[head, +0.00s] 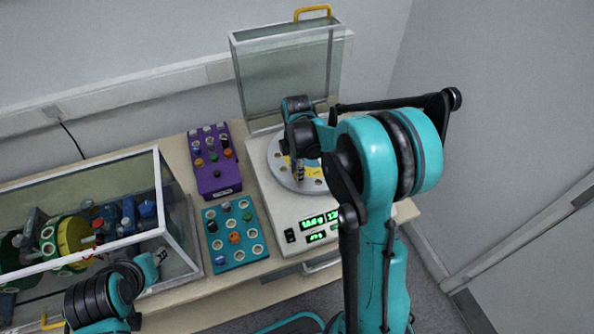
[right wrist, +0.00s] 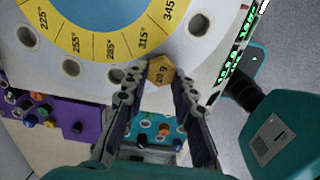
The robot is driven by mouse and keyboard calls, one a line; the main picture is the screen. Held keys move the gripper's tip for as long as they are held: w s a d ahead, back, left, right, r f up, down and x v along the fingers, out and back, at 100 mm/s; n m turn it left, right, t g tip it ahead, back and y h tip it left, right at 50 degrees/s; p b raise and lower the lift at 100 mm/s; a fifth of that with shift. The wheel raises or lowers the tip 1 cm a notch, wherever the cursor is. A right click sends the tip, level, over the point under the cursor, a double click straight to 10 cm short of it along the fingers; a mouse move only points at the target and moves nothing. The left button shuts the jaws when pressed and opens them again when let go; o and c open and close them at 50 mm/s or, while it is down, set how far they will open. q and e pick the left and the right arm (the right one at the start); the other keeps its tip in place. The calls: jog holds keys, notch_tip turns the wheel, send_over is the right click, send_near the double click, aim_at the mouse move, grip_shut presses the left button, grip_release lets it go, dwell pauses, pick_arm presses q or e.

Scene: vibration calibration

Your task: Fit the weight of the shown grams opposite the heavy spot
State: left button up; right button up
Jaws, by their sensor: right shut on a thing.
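My right gripper (head: 299,166) is over the balancing disc (head: 279,170) on the white machine (head: 264,199). In the right wrist view its fingers (right wrist: 158,82) are shut on a brass hexagonal weight (right wrist: 161,71) marked 20 g. Open holes (right wrist: 70,68) show along the disc. The green display (head: 318,222) is lit, its digits partly hidden by my right arm. My left gripper (head: 160,256) is low on the left, its jaw state unclear.
A purple rack (head: 216,183) and a teal rack (head: 228,261) with several coloured weights stand left of the machine. A glass case (head: 172,206) with motor-like parts fills the left. A raised clear cover (head: 280,78) with a yellow handle stands behind the disc.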

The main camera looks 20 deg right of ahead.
jog(key=shift+f+b, duration=0.55)
jog(key=shift+f, duration=0.15)
jog(key=o, duration=0.8)
jog(key=shift+r, duration=0.1)
notch_tip(320, 180, up, 12)
jog(key=shift+f, duration=0.1)
dwell(0.5)
jog(key=s+a+f+m+t+b, duration=0.1)
jog(key=s+a+m+t+b, duration=0.1)
jog(key=s+m, duration=0.3)
jog(key=s+a+f+m+t+b, duration=0.1)
jog(key=s+a+f+m+t, duration=0.1)
jog(key=s+m, duration=0.4)
jog(key=s+a+f+m+t+b, duration=0.2)
jog(key=s+a+m+t, duration=0.1)
jog(key=s+m, duration=0.3)
jog(key=shift+f+b, duration=0.25)
jog(key=shift+b, duration=0.05)
